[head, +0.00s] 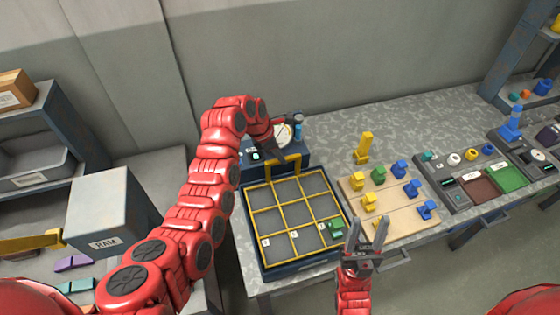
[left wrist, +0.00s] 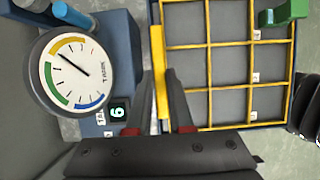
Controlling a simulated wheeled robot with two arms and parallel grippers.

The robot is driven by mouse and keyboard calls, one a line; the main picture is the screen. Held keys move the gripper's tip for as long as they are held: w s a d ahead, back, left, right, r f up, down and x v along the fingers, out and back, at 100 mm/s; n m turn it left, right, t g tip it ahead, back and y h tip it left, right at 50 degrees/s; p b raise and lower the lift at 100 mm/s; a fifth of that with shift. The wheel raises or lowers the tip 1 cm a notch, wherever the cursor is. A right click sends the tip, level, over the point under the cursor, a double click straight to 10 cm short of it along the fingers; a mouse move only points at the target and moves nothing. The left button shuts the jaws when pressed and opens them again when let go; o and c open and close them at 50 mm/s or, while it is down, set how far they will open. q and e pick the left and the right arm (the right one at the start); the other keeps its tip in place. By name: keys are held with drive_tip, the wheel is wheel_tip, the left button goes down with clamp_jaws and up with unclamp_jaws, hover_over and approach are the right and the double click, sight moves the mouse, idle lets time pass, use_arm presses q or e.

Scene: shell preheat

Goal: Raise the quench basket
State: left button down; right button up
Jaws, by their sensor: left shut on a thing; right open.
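The quench basket (head: 292,206) is a yellow-framed grid with grey cells, set in a dark blue tank (head: 305,262). Its yellow handle (head: 283,165) stands at the back edge. My left gripper (head: 288,158) is shut on this handle. In the left wrist view the yellow handle bar (left wrist: 157,65) lies between the fingers (left wrist: 165,80). A green piece (head: 337,228) sits in the front right cell; it also shows in the left wrist view (left wrist: 284,13). I cannot tell how high the basket sits in the tank. My right gripper (head: 367,243) is open and empty, right of the tank's front corner.
A wooden board (head: 385,215) with yellow, green and blue pieces lies to the right. Coloured trays (head: 507,178) are further right. A grey RAM box (head: 105,215) stands left.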

use_arm(q)
drive_tip(key=shift+w+r, duration=0.1)
drive_tip(key=shift+r, duration=0.05)
drive_tip(key=c, duration=0.8)
unclamp_jaws()
drive_tip(key=b+v, duration=0.2)
drive_tip(key=v, duration=0.2)
drive_tip(key=shift+a+r+b, duration=0.25)
drive_tip(key=shift+r+b, duration=0.05)
drive_tip(key=shift+b, duration=0.05)
drive_tip(key=p+v, duration=0.2)
drive_tip(key=v, duration=1)
drive_tip(key=shift+r, duration=0.35)
